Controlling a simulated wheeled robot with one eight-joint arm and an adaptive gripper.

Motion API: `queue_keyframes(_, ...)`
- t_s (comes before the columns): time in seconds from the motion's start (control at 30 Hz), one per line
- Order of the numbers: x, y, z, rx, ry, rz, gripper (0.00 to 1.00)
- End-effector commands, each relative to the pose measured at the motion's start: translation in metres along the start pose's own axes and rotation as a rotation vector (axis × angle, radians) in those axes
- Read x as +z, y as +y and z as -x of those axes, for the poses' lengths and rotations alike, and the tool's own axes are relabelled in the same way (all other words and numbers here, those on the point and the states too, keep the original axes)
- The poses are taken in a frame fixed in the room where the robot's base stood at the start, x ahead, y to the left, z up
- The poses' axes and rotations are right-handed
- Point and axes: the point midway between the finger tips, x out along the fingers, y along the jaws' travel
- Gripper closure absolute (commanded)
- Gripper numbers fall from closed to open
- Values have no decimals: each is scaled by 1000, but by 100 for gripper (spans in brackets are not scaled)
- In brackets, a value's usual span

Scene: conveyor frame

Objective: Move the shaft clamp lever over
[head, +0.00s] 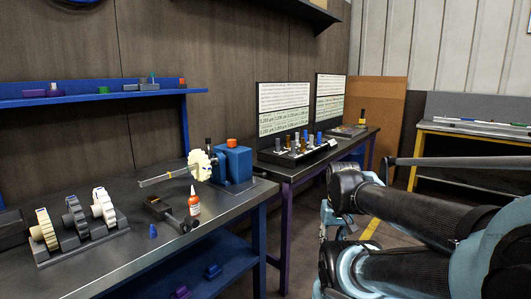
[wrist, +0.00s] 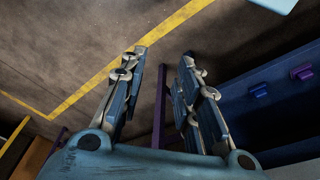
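A blue clamp block (head: 236,166) with an orange cap (head: 232,143) stands at the right end of the near metal bench. A cream gear (head: 200,166) sits on a grey shaft (head: 163,178) that sticks out to the left of the block. A small dark upright piece (head: 208,145) with a brown tip shows beside the block; I cannot tell whether this or the orange cap is the clamp lever. My gripper (wrist: 164,54) is open and empty in the wrist view, above the floor and away from the clamp. The clamp is not in the wrist view.
A second bench (head: 318,158) holds a tray (head: 299,150) of pegs. Open floor lies between the benches and my arm.

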Motion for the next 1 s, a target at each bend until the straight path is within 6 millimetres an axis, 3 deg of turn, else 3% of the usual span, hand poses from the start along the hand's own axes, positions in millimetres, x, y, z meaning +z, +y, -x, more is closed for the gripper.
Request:
queue_keyframes(0.3,0,0,0,0,0,1,70)
queue_keyframes(0.37,6,-1,8,0,10,6,70)
queue_keyframes(0.47,-3,-3,17,-3,6,29,70)
queue_keyframes(0.67,-47,-17,53,-13,-18,138,70)
queue_keyframes(1.0,-144,-54,107,-35,-66,371,70)
